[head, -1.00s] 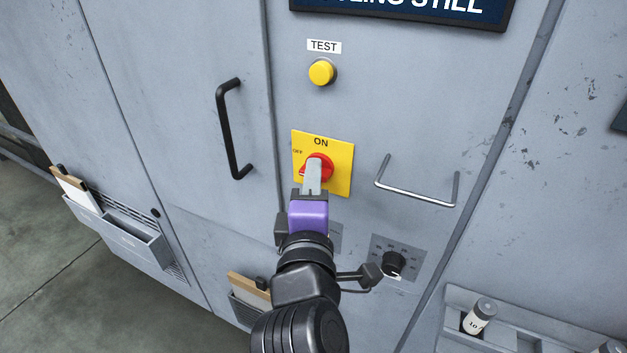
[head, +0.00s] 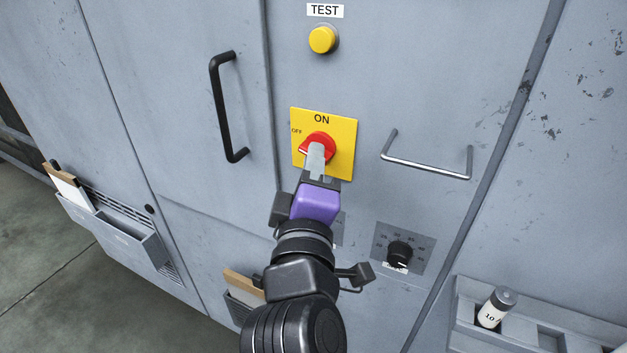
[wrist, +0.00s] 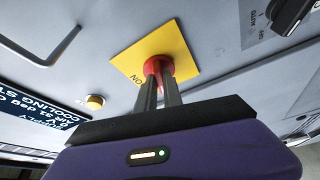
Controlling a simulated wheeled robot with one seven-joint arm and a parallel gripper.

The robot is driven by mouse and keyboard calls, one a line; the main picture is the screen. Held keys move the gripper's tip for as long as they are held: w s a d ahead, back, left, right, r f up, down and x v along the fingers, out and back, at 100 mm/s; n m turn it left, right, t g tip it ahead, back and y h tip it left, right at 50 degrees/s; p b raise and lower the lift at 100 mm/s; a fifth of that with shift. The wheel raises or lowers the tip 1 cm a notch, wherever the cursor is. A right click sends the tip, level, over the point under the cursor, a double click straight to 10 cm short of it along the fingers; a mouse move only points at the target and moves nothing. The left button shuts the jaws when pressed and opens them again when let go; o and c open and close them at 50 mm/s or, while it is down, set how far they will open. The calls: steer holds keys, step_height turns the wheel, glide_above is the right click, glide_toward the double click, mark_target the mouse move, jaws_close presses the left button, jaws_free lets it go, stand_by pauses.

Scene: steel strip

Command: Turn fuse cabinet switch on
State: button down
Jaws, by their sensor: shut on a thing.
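The fuse cabinet switch is a red rotary knob (head: 318,141) on a yellow plate (head: 340,160) marked ON at the top and OFF at the left. My gripper (head: 316,158) reaches it from below, its grey fingers shut on the knob. The knob's white mark seems to point left, toward OFF, though the fingers hide part of it. In the wrist view the red knob (wrist: 158,67) shows between the finger ends, in front of the yellow plate (wrist: 130,62).
A black door handle (head: 224,108) is left of the plate and a steel handle (head: 425,167) is right. A yellow TEST button (head: 322,40) is above. A black dial (head: 399,253) is below right, near my arm. A bottle (head: 496,307) stands in a rack lower right.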

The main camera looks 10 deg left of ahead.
steer(key=m+h+b, duration=0.2)
steer(key=m+b, duration=0.4)
steer(key=b, duration=0.2)
steer(key=m+t+h+b, duration=0.1)
steer(key=m+h+b, duration=0.2)
steer(key=m+b, duration=0.3)
steer(key=f+m+h+b, duration=0.1)
steer(key=m+h+b, duration=0.1)
steer(key=m+b, duration=0.4)
steer(key=shift+w+a+m+t+h+b, duration=0.15)
steer(key=shift+a+m+t+h+b, duration=0.2)
steer(key=shift+b, duration=2.05)
steer(key=shift+r+m+h, duration=0.1)
steer(key=shift+m+h, duration=0.15)
steer(key=c, duration=1.5)
jaws_free()
steer(key=shift+a, duration=0.1)
steer(key=v, duration=0.7)
steer(key=shift+s+a, duration=0.1)
steer(key=shift+s, duration=0.25)
